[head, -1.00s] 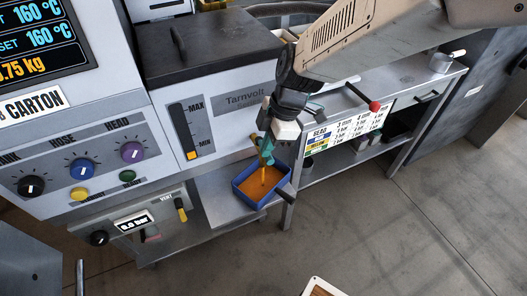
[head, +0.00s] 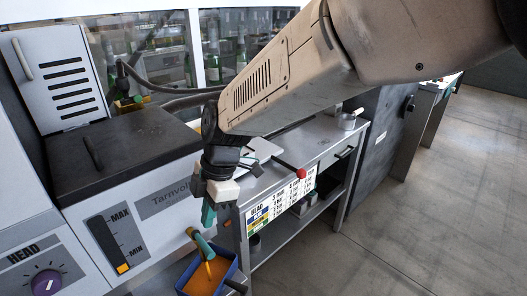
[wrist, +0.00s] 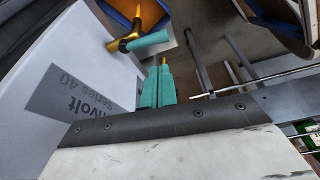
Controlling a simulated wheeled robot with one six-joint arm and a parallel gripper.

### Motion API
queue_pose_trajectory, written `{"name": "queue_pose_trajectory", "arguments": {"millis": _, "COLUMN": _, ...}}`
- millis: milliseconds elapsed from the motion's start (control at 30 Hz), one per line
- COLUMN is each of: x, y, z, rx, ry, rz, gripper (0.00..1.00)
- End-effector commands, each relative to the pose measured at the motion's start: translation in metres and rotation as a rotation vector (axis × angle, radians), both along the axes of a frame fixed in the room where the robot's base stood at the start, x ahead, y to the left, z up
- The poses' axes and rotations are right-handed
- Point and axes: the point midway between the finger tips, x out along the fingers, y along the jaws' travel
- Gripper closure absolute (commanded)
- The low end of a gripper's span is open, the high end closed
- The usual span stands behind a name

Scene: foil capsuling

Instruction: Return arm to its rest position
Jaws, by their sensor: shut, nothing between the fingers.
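My gripper (head: 208,216) has teal fingers, which are closed together and empty. It hangs in front of the hot-melt machine (head: 150,225), above and apart from the brass valve with a teal handle (head: 203,246). In the wrist view the closed fingers (wrist: 157,88) point toward the upper part of the picture, and the valve handle (wrist: 148,42) lies just beyond them. Below the valve is a blue tray (head: 233,272) with orange contents, partly cut off by the bottom edge. My arm reaches in from the upper right.
Hoses run behind my arm. The floor (head: 430,220) at right is clear.

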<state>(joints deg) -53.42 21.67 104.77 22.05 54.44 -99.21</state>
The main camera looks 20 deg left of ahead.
Motion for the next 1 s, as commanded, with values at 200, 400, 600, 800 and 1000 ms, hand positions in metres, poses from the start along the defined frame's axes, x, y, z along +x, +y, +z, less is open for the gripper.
{"name": "queue_pose_trajectory", "arguments": {"millis": 200, "x": -0.002, "y": -0.002, "z": -0.001, "rx": -0.041, "ry": 0.03, "rz": -0.119, "gripper": 1.0}}
{"name": "queue_pose_trajectory", "arguments": {"millis": 400, "x": -0.02, "y": -0.045, "z": -0.01, "rx": -0.225, "ry": 0.102, "rz": -0.424, "gripper": 1.0}}
{"name": "queue_pose_trajectory", "arguments": {"millis": 600, "x": -0.013, "y": -0.139, "z": 0.022, "rx": -0.371, "ry": 0.122, "rz": -0.865, "gripper": 1.0}}
{"name": "queue_pose_trajectory", "arguments": {"millis": 800, "x": -0.013, "y": -0.253, "z": 0.06, "rx": -0.451, "ry": 0.126, "rz": -1.35, "gripper": 1.0}}
{"name": "queue_pose_trajectory", "arguments": {"millis": 1000, "x": -0.037, "y": -0.361, "z": 0.085, "rx": -0.466, "ry": 0.126, "rz": -1.808, "gripper": 1.0}}
